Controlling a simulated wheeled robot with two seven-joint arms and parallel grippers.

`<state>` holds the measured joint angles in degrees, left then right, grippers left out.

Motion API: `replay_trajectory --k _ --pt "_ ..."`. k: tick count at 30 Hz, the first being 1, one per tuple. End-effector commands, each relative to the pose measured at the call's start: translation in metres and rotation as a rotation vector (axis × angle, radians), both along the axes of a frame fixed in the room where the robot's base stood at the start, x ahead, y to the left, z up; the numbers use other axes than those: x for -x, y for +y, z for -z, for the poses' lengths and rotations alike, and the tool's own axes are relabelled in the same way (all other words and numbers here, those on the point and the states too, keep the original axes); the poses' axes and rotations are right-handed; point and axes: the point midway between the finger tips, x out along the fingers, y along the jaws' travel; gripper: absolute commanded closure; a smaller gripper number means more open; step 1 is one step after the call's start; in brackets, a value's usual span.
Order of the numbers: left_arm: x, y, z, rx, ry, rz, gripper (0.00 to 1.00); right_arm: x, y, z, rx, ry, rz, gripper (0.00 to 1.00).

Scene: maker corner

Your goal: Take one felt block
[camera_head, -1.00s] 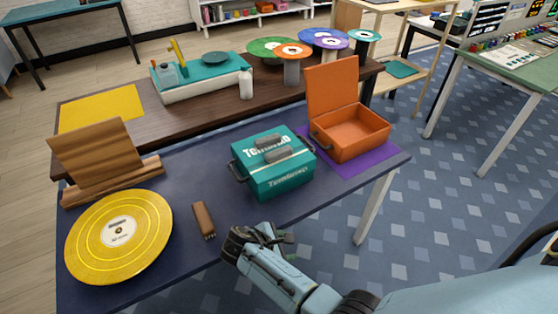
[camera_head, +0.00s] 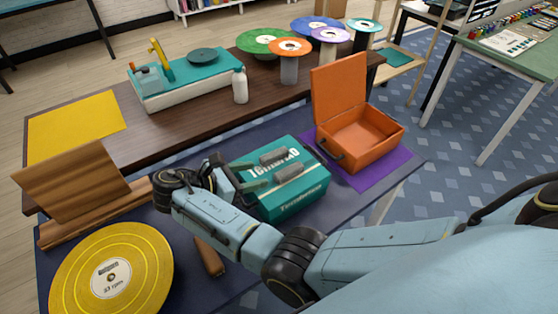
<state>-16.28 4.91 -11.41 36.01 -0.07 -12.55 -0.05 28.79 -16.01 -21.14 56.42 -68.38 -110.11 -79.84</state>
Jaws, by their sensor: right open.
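Two grey blocks that look like felt, the rear one (camera_head: 280,156) and the front one (camera_head: 289,172), lie side by side on the lid of a teal case (camera_head: 302,195). My right gripper (camera_head: 257,175) is open, with its fingers pointing right towards the blocks from just left of them. I see nothing between the fingers. The gripper and arm hide the left part of the case. I cannot tell whether the fingertips touch a block. My left gripper is not in view.
An open orange case (camera_head: 362,140) stands on a purple mat (camera_head: 405,170) to the right. A yellow record (camera_head: 115,268), a wooden stand (camera_head: 70,185) and a partly hidden brown brush (camera_head: 208,258) are on the left. A white bottle (camera_head: 240,87) stands behind on the brown table.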

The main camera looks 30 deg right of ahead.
Motion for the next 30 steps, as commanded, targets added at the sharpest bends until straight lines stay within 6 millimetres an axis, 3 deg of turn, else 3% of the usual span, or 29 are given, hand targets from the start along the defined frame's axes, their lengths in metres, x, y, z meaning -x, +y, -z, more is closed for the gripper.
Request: replay_trajectory --k 4,12,20,30 --pt "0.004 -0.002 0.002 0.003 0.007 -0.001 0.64 0.000 -0.024 0.010 0.006 0.005 0.003 0.49" --pt "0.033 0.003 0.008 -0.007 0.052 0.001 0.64 -0.004 -0.065 0.028 0.003 0.004 0.002 0.49" --pt "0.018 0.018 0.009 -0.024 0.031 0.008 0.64 -0.005 -0.079 0.034 0.002 0.002 0.000 0.49" --pt "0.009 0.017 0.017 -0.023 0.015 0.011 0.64 -0.007 -0.119 0.052 0.002 0.002 0.000 0.49"
